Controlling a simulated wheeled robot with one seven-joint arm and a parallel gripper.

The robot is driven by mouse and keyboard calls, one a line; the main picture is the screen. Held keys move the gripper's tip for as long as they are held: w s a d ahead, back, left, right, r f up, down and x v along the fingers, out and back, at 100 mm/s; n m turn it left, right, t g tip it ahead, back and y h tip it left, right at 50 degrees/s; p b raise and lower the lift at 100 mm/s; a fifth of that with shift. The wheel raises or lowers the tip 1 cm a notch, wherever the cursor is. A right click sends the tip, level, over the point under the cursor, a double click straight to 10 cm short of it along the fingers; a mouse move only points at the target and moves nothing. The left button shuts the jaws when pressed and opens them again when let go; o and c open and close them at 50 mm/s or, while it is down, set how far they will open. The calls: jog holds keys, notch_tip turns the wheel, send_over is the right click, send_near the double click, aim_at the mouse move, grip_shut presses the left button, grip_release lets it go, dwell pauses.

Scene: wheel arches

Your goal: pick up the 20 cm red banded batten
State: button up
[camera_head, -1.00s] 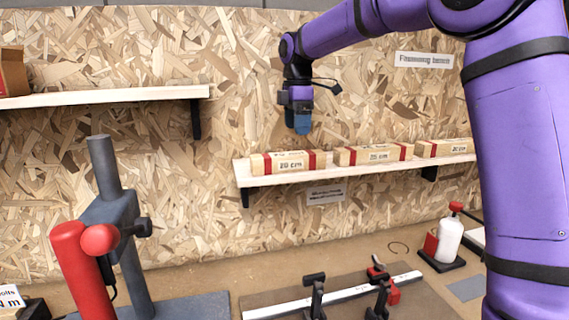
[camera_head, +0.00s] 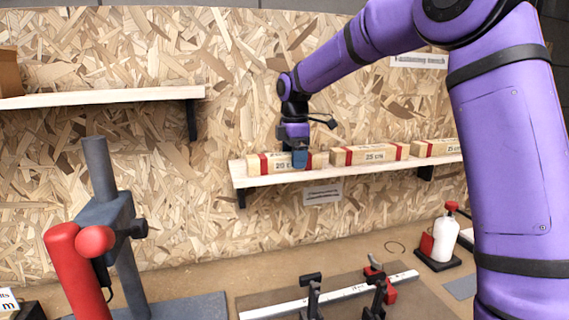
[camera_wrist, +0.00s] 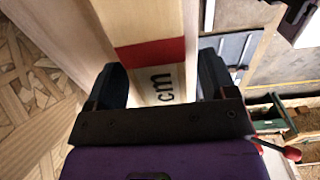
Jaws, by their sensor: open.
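The 20 cm red banded batten (camera_head: 270,166) lies on the left end of the right-hand wall shelf, pale wood with a red band near each end. My gripper (camera_head: 300,158) is at its right half and hides part of its label and front. In the wrist view the batten (camera_wrist: 158,80) shows a red band and the letters "cm". My gripper's two dark fingers (camera_wrist: 162,88) stand apart, one on each side of the batten. Whether either finger touches it I cannot tell.
A 25 cm banded batten (camera_head: 368,154) lies just right on the same shelf (camera_head: 262,181), with another batten (camera_head: 434,147) beyond it. Another shelf (camera_head: 100,97) is at the left. Clamps, a white bottle (camera_head: 445,238) and a red-handled stand (camera_head: 75,265) are on the bench below.

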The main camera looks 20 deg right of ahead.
jog(key=c, duration=1.1)
jog(key=shift+r, duration=0.15)
